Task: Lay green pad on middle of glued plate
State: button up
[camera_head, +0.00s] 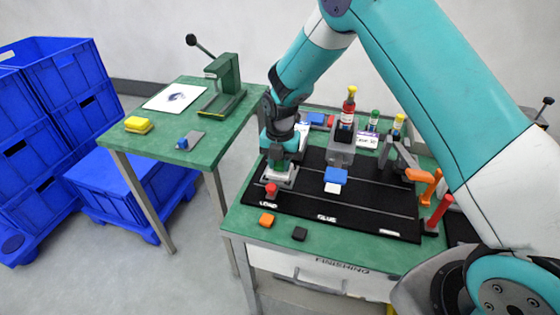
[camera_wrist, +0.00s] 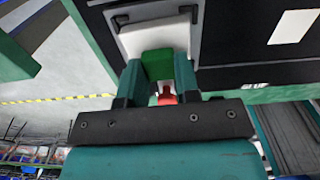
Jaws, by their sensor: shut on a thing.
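My gripper (camera_wrist: 156,72) is shut on the green pad (camera_wrist: 157,62), which sits between its two fingers in the wrist view. A pale plate (camera_wrist: 158,40) lies just beyond the pad, in a dark frame. I cannot tell whether the pad touches it, and no glue is clearly visible on it. In the head view my gripper (camera_head: 280,162) points down over the pale plate (camera_head: 282,179) at the station marked LOAD. The pad is hidden there. A red knob (camera_head: 271,188) stands just in front of the plate and shows behind the fingers in the wrist view (camera_wrist: 166,97).
A blue block with a white part (camera_head: 336,177) sits at the GLUE station. A red bottle (camera_head: 349,108) stands in a grey holder behind it. An orange-handled clamp (camera_head: 424,178) is at right. Orange (camera_head: 266,220) and black (camera_head: 299,234) blocks lie at the front edge.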

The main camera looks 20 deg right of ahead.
aim_at(280, 164)
jog(key=shift+f, duration=0.15)
jog(key=o, duration=0.9)
jog(key=shift+o, duration=0.2)
jog(key=s+a+r+m+b, duration=0.1)
jog(key=s+r+m, duration=0.1)
jog(key=r, duration=0.6)
jog(key=s+r+m+b, duration=0.1)
jog(key=s+r+m, duration=0.15)
jog(key=r, duration=0.65)
jog(key=s+a+r+m+y, duration=0.1)
jog(key=s+r+m+y, duration=0.1)
jog(key=s+m, duration=0.7)
jog(key=s+a+r+m+y, duration=0.2)
jog(key=s+m, duration=0.6)
jog(key=s, duration=0.9)
notch_tip(280, 164, up, 3)
jog(key=shift+s+a+f+m, duration=0.15)
jog(key=shift+s+a+m, duration=0.1)
jog(key=shift+a+m, duration=0.1)
